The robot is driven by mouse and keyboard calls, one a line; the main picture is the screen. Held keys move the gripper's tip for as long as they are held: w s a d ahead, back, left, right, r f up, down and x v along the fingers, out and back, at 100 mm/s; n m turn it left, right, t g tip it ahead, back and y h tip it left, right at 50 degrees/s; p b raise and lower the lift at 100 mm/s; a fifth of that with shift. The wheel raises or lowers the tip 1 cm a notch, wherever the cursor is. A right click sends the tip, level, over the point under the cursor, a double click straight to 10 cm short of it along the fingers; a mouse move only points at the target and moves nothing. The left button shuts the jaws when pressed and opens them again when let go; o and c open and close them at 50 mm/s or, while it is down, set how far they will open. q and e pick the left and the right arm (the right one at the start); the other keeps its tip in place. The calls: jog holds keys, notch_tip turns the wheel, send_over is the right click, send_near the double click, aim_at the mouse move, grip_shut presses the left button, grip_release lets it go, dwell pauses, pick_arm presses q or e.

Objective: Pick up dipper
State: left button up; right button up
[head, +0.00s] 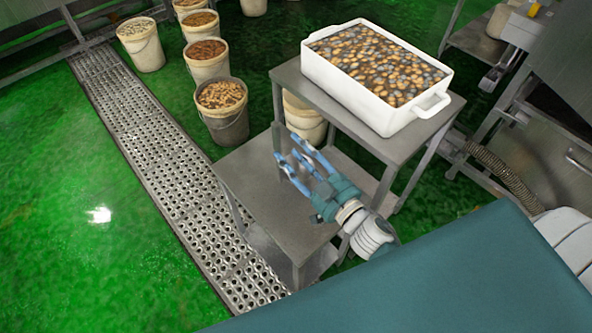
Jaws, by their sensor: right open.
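My right gripper (289,152) reaches in from the lower right, its blue fingers spread and nothing visible between them. It hangs over the low metal step (262,172) in front of the metal table (289,75). I cannot make out a dipper in this view. A white tub (350,97) full of brown and grey shell-like pieces stands on the table, up and to the right of the gripper and apart from it. My left gripper is not in view.
Several buckets of similar pieces, the nearest a grey bucket (226,125), stand on the green floor left of the table. A perforated drain grate (165,165) runs along the floor. Metal machinery with a ribbed hose (492,167) is at the right. Open floor lies at left.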

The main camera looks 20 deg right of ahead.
aim_at(278, 133)
jog(key=x, duration=0.3)
jog(key=shift+w+p, duration=0.4)
jog(key=p+x, duration=0.1)
jog(key=x, duration=0.2)
jog(key=shift+w+d+f, duration=0.1)
jog(key=shift+w+d, duration=0.05)
jog(key=shift+w, duration=0.15)
jog(key=shift+w+f, duration=0.1)
jog(key=shift+w, duration=0.3)
jog(key=shift+s, duration=0.1)
grip_shut()
